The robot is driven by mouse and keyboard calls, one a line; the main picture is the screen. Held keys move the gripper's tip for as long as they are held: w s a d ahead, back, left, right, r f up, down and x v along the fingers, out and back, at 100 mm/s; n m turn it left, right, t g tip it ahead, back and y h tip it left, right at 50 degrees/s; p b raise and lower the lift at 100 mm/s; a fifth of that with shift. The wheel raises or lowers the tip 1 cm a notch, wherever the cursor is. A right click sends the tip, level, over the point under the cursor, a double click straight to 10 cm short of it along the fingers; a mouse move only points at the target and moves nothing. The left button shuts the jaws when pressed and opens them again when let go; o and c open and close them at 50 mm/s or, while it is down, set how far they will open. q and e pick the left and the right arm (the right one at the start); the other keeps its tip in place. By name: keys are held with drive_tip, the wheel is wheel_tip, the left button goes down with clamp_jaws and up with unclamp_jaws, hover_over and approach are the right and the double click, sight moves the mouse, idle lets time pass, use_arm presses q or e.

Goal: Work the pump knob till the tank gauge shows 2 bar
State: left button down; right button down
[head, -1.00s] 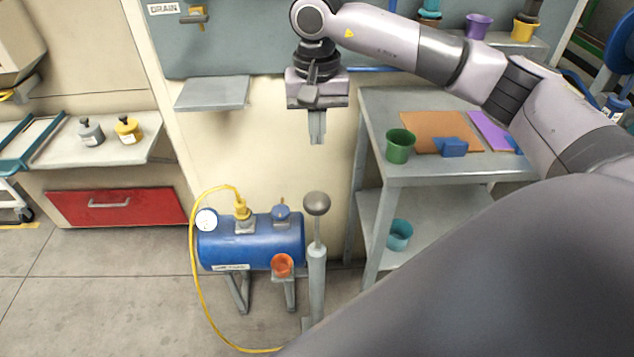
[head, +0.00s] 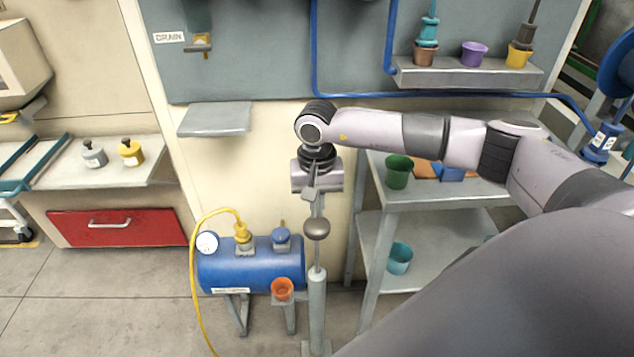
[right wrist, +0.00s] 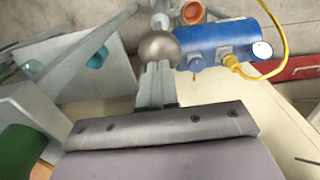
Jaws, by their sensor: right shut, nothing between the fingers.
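The pump stands upright on the floor, a grey cylinder (head: 317,305) with a thin rod and a round grey knob (head: 317,230) on top. The rod is partly drawn out. The knob also shows in the right wrist view (right wrist: 159,47). My right gripper (head: 317,210) is shut and empty, pointing down just above the knob. Its fingertips (right wrist: 158,68) overlap the knob's edge in the wrist view; I cannot tell whether they touch. The blue tank (head: 250,268) stands left of the pump. Its white round gauge (head: 208,243) is too small to read. My left gripper is not in view.
A yellow hose (head: 196,290) loops from the tank. A grey shelf table (head: 440,195) with a green cup (head: 397,171) stands to the right. A small grey wall shelf (head: 215,119) juts out at upper left.

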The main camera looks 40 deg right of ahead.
sight(317, 256)
drive_tip(key=shift+f, duration=0.95)
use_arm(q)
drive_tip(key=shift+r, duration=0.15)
